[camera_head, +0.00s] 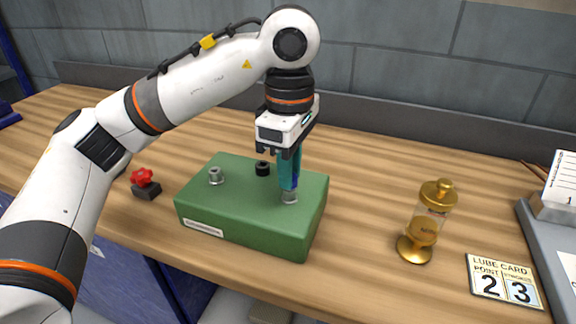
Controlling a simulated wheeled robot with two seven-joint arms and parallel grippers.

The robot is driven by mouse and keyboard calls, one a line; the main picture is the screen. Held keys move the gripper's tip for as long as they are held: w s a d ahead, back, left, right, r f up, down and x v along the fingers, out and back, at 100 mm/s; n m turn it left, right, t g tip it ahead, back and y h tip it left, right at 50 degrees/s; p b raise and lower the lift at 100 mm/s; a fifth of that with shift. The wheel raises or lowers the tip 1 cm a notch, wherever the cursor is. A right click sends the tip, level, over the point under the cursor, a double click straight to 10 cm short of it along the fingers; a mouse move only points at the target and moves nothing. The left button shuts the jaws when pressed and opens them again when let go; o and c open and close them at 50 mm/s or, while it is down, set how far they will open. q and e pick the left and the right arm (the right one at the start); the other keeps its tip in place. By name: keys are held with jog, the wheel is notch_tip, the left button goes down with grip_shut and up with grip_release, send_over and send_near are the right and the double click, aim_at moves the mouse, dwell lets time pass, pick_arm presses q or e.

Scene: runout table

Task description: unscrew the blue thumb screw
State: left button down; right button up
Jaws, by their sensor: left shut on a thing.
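The green block (245,225) sits on the wooden table. My left gripper (289,172) points down over the block's right part and is shut on the blue thumb screw (287,184). The screw is upright, just above or in a grey metal collar (289,198) on the block's top. The fingers partly hide the screw, and I cannot tell whether its thread is still in the collar. My right gripper is not in view.
A grey metal fitting (215,176) and a black one (262,168) stand on the block. A red knob on a dark base (146,184) is at left. A brass oiler (420,230) and a lube card (503,281) are at right. Bare table lies between block and oiler.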

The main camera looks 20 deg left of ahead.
pick_arm(q)
jog(key=n, duration=0.2)
jog(key=shift+s+f+n, duration=0.1)
jog(key=shift+f+n, duration=0.2)
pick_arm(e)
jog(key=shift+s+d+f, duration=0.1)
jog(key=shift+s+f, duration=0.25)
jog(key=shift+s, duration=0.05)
pick_arm(q)
jog(key=shift+n, duration=2.3)
jog(key=shift+f, duration=0.1)
jog(key=n, duration=0.3)
jog(key=shift+b, duration=0.3)
jog(key=shift+n, duration=0.8)
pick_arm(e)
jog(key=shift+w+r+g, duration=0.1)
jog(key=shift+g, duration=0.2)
